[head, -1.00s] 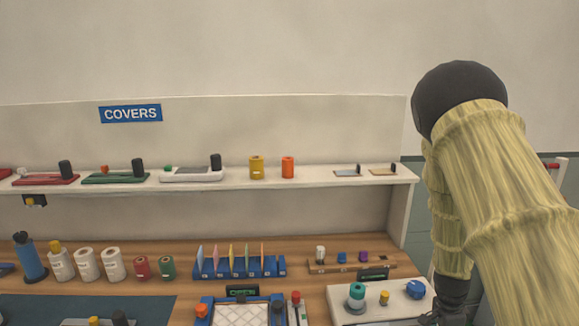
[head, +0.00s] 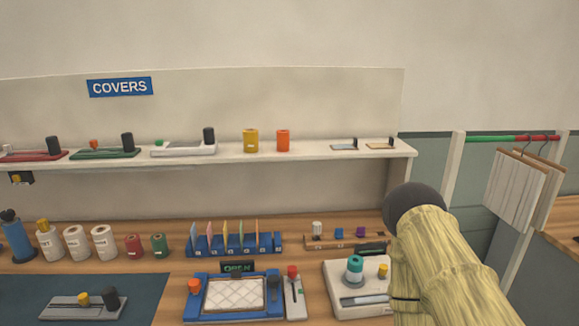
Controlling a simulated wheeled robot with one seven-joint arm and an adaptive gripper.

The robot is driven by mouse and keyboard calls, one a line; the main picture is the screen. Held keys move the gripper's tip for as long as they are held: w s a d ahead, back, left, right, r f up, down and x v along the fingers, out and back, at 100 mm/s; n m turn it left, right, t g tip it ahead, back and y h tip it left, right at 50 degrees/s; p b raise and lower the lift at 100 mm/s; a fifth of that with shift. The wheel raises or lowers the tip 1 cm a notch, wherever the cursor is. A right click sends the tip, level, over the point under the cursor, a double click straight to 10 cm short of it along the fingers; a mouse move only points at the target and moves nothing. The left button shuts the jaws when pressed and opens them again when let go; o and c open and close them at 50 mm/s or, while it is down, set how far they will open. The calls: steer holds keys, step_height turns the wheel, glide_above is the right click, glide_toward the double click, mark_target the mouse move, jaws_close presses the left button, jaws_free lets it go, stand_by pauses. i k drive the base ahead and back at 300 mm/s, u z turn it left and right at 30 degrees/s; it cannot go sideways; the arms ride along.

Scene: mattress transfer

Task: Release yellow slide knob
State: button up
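Two yellow knobs are in view, and I cannot tell which one is the slide knob. One yellow knob (head: 83,298) stands on a grey slide plate (head: 62,309) on the dark mat at lower left, beside a black post (head: 111,297). The other yellow knob (head: 383,270) stands on a white unit (head: 340,274) at lower right, next to a teal knob (head: 354,266). My yellow-sleeved arm covers the right side of that unit. My gripper is not visible.
A blue-framed tray (head: 190,311) with a white quilted pad sits at bottom centre, beside a narrow red-knobbed unit (head: 294,290). Bottles and rolls line the bench. The covers shelf (head: 330,154) runs above. Cloths (head: 517,182) hang at right.

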mark_target(382, 268)
steer(key=z, duration=0.75)
